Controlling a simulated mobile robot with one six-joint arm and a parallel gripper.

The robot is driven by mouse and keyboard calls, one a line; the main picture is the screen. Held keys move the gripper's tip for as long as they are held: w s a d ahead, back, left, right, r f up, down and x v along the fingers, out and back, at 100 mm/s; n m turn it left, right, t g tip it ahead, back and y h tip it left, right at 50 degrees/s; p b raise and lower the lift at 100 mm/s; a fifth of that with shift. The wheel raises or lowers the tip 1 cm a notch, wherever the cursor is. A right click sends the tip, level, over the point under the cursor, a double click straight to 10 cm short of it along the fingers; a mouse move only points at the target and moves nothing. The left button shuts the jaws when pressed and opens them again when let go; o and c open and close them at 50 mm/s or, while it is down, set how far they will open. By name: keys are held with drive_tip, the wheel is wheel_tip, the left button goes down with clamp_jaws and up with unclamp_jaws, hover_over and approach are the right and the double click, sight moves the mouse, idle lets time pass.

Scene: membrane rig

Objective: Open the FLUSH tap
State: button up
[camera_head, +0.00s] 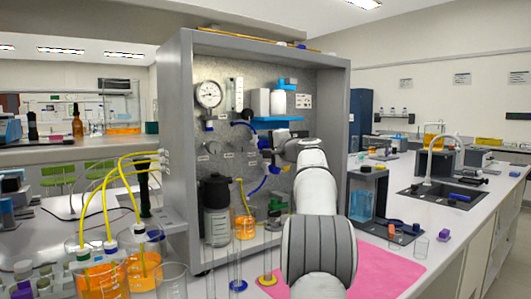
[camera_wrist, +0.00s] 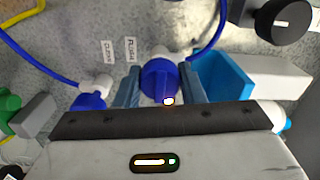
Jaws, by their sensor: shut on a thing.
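The FLUSH tap (camera_wrist: 158,80) has a round blue handle and stands on the grey panel. Its label (camera_wrist: 130,48) shows just beside it in the wrist view. My gripper (camera_wrist: 160,90) is shut on the blue handle, with one finger on each side. A second tap with a blue handle (camera_wrist: 90,100) and its own label stands to the left.
A blue holder (camera_wrist: 225,80) is close to the right finger, and a black knob (camera_wrist: 282,22) is above right. Blue tubing (camera_wrist: 40,62) runs along the panel. In the head view, a pressure gauge (camera_head: 208,94), a black-topped vessel (camera_head: 215,215) and an orange-filled beaker (camera_head: 244,226) stand to the left.

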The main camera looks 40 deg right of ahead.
drive_tip(key=shift+n, duration=0.3)
drive_tip(key=o, duration=1)
drive_tip(key=shift+s, duration=0.1)
drive_tip(key=s+b, duration=0.2)
drive_tip(key=s, duration=0.5)
drive_tip(key=shift+s, duration=0.3)
